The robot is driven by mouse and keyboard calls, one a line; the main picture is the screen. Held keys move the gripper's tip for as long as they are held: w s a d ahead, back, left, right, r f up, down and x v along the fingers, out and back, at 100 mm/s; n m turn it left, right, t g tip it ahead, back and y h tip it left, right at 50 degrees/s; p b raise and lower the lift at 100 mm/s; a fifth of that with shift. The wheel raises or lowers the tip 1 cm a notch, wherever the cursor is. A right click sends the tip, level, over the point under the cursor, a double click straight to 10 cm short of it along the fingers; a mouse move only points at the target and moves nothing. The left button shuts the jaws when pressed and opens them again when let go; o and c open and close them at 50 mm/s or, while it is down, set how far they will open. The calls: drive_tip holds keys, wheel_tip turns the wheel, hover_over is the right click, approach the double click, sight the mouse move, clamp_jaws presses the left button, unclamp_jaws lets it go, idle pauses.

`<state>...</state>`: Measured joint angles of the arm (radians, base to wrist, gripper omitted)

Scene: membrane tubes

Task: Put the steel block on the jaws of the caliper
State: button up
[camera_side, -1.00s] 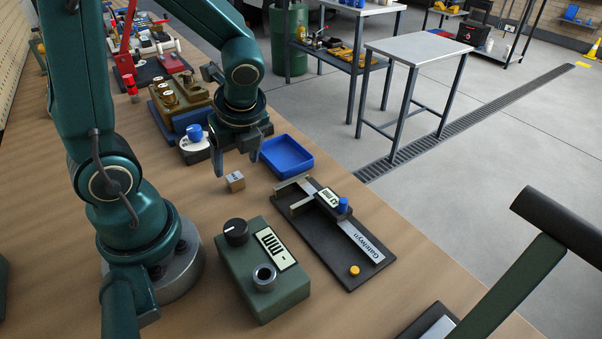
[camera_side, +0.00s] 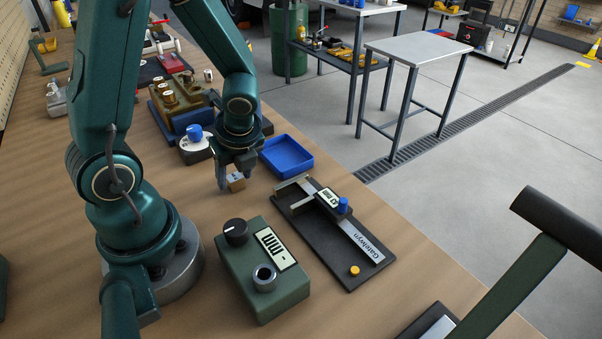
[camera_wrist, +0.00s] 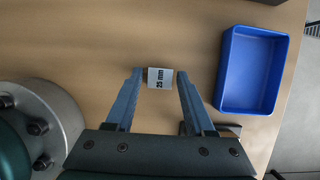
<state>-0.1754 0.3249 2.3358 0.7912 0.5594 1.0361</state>
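The small steel block (camera_side: 236,183) sits on the wooden bench, left of the caliper. In the wrist view its top (camera_wrist: 160,78) reads "25 mm". My gripper (camera_side: 233,178) is low over the block, pointing down. In the wrist view my two fingers (camera_wrist: 159,73) stand on either side of the block with narrow gaps, so they appear open around it. The caliper (camera_side: 355,238) lies on a dark base plate, with a display and blue knob on its slider. Its jaws (camera_side: 292,190) point left towards the block and are apart.
A blue tray (camera_side: 287,155) stands just behind the caliper; it also shows at right in the wrist view (camera_wrist: 229,70). A green box (camera_side: 262,285) with a black dial stands in front.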

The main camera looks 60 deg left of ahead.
sight(236, 177)
clamp_jaws()
drive_tip(key=shift+r, duration=0.1)
drive_tip(key=shift+r, duration=0.35)
wheel_tip(236, 177, up, 4)
drive_tip(key=shift+w+f, duration=0.1)
drive_tip(key=shift+f, duration=0.1)
drive_tip(key=s+a+r, duration=0.6)
drive_tip(key=s, duration=0.3)
drive_tip(key=shift+s+a+r, duration=0.25)
drive_tip(key=shift+s, duration=0.15)
